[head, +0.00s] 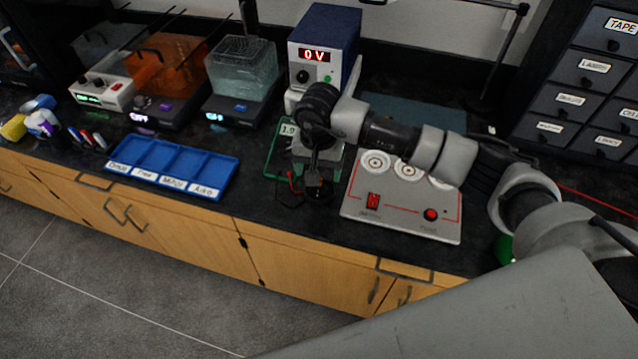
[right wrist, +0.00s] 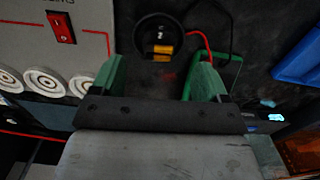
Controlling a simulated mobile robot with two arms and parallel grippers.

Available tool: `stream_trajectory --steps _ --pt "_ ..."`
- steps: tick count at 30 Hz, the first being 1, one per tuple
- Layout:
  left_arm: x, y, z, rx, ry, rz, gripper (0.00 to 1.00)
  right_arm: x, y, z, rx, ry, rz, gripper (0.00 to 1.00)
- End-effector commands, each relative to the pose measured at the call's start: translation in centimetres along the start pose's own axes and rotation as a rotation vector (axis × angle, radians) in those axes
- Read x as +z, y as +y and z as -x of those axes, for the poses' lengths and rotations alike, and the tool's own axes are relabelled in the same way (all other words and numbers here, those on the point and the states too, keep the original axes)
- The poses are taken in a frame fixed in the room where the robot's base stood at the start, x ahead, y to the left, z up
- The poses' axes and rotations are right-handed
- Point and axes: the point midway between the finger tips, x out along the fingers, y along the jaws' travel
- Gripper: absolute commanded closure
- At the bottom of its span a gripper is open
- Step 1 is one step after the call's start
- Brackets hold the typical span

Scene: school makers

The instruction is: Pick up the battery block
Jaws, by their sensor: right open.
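A dark round piece with orange bands (right wrist: 160,45) and a red wire lies just beyond my right fingertips in the right wrist view. It may be the battery block, but I cannot tell for sure. My right gripper (right wrist: 158,72) is open, with its green fingers apart and nothing visibly held between them. In the head view my right gripper (head: 316,172) points down over the dark counter, left of the grey switch panel. It hides most of what is under it. My left gripper is not in view.
The grey panel (head: 405,217) with a red switch and round white sockets stands right of the gripper. A green-edged board (head: 276,163) is close on its left. A blue labelled tray (head: 172,166) lies farther left. The power supply (head: 324,45) reading 0 V stands behind.

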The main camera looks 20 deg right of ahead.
Motion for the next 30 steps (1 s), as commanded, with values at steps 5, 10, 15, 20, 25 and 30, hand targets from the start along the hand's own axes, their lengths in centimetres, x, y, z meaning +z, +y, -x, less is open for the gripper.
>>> stream_trajectory --steps 5,10,15,20,25,30 --pt "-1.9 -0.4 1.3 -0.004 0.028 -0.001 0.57 0.0 0.2 -2.4 0.002 -0.006 -0.002 0.25" --pt "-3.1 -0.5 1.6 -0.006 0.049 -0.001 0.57 -0.1 0.1 -4.5 0.000 -0.004 -0.001 0.25" --pt "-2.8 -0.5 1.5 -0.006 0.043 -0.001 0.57 -0.2 0.1 -4.9 -0.002 -0.001 0.000 0.25" --pt "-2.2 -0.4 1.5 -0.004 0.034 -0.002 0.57 -0.1 0.1 -4.9 -0.001 -0.001 0.000 0.34" --pt "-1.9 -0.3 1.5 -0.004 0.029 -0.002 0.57 -0.1 0.1 -4.9 -0.002 -0.001 0.000 0.60" --pt "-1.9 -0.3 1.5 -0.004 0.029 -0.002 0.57 -0.1 0.1 -4.8 -0.002 -0.001 0.000 0.83"
